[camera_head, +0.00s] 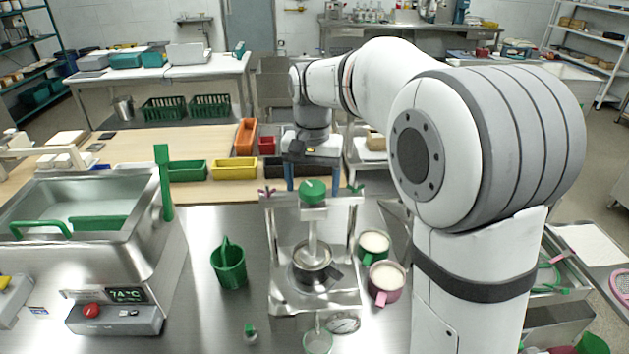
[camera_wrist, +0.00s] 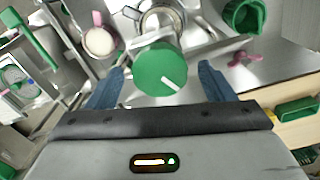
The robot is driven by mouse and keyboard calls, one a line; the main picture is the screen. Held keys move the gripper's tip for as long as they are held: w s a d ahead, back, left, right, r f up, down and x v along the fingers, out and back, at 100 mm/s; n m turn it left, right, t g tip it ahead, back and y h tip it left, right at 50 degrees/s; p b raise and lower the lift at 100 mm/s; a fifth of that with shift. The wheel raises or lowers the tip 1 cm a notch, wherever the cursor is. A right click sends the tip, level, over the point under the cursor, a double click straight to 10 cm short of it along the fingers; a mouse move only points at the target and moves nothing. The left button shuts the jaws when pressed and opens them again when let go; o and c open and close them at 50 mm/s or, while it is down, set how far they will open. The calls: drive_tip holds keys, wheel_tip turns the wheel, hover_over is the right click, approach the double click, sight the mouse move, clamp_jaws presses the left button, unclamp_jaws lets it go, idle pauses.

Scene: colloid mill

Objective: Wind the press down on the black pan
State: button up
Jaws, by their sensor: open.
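The press (camera_head: 284,290) is a metal frame with a green round knob (camera_head: 313,191) on top of its spindle. The knob has a white mark and also shows large in the wrist view (camera_wrist: 158,70). The black pan (camera_head: 334,271) sits in the press under the spindle, and its middle is partly covered by the press foot. My gripper (camera_head: 313,183) is at the knob from the far side. In the wrist view its blue fingers (camera_wrist: 161,75) are open, one on either side of the knob, with gaps showing.
A green jug (camera_head: 229,266) stands left of the press. A green cup (camera_head: 374,244) and a pink cup (camera_head: 386,281) with pale contents stand close to its right. A steel basin (camera_head: 60,190) with a 74 °C display is at left. Coloured bins (camera_head: 234,169) line the wooden table behind.

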sight(312, 187)
wheel_tip(312, 187, up, 7)
drive_tip(key=shift+f+b, duration=0.15)
drive_tip(key=shift+b, duration=0.15)
drive_tip(key=shift+r, duration=0.6)
